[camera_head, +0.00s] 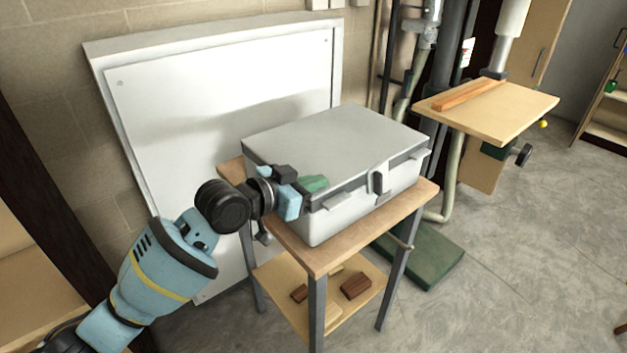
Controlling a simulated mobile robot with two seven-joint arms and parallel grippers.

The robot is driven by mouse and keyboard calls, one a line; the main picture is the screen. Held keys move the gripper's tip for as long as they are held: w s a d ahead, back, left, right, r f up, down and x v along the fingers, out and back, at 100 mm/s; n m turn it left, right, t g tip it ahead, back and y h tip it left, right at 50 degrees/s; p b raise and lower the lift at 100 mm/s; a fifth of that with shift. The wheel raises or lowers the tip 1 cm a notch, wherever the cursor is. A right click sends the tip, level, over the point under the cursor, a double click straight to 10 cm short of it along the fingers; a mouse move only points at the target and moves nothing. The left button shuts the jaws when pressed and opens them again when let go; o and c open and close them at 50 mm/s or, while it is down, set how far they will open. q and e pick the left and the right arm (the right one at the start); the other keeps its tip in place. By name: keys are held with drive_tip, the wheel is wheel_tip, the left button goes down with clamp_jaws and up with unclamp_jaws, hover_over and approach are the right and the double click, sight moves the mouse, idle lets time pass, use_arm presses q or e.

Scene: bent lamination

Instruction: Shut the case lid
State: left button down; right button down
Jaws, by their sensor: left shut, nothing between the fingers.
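The grey case (350,205) sits on a small wooden-topped table. Its lid (340,140) lies down over the body, flat or nearly so. A dark line shows between lid and body along the front and right, and I cannot tell whether the lid is fully closed. A latch (381,180) is on the front. My left gripper (308,194) is shut and empty at the lid's front left edge, hiding that corner; I cannot tell whether it touches. A green piece shows beside its fingers. My right gripper is out of view.
The table top (320,257) has a narrow bare strip in front of the case. Wood blocks (356,285) lie on its lower shelf. A white board (215,100) leans behind. A drill press table (490,108) stands right. Floor at right is clear.

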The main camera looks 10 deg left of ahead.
use_arm(q)
drive_tip(key=shift+f, duration=0.4)
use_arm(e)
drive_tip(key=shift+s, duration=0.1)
